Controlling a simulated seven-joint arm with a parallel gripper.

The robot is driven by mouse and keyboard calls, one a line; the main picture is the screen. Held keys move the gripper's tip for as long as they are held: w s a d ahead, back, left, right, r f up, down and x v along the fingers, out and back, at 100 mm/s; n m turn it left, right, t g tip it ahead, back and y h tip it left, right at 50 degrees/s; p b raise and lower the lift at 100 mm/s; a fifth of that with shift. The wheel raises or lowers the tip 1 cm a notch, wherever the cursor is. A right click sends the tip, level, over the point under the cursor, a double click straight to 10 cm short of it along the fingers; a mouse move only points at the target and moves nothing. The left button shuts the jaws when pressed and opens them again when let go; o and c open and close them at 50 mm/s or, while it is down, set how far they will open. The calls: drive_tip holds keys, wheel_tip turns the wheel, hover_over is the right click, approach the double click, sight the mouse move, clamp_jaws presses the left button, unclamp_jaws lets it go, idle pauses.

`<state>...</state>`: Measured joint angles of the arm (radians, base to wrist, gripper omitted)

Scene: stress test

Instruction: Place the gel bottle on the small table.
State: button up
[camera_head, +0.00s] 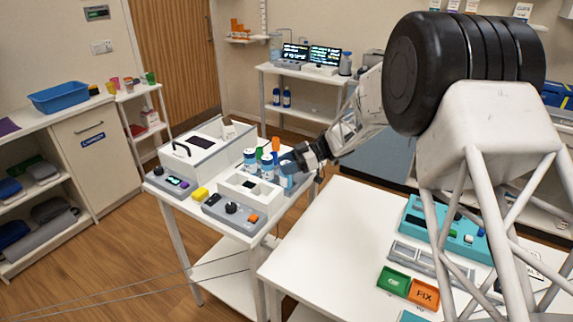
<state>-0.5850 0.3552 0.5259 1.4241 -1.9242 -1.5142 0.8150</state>
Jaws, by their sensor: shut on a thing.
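My gripper (292,163) is at the right edge of a small white table (188,208), reaching in from the right. It is shut on a blue-and-white bottle (287,180), which looks like the gel bottle; its label is too small to read. The bottle is upright at the table's right side, and I cannot tell whether its base touches the table. Other bottles stand just left of it: a white one with a blue band (250,160) and one with a dark cap (267,167). My gripper partly hides the held bottle's top.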

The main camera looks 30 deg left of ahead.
drive_tip(key=shift+f, duration=0.15)
drive_tip(key=o, duration=1.1)
drive_tip(key=shift+o, duration=0.2)
drive_tip(key=shift+w+d, duration=0.1)
drive_tip(key=v, duration=0.7)
drive_tip(key=shift+w+d, duration=0.2)
drive_tip(key=shift+d, duration=0.05)
drive_tip(key=shift+r, duration=0.25)
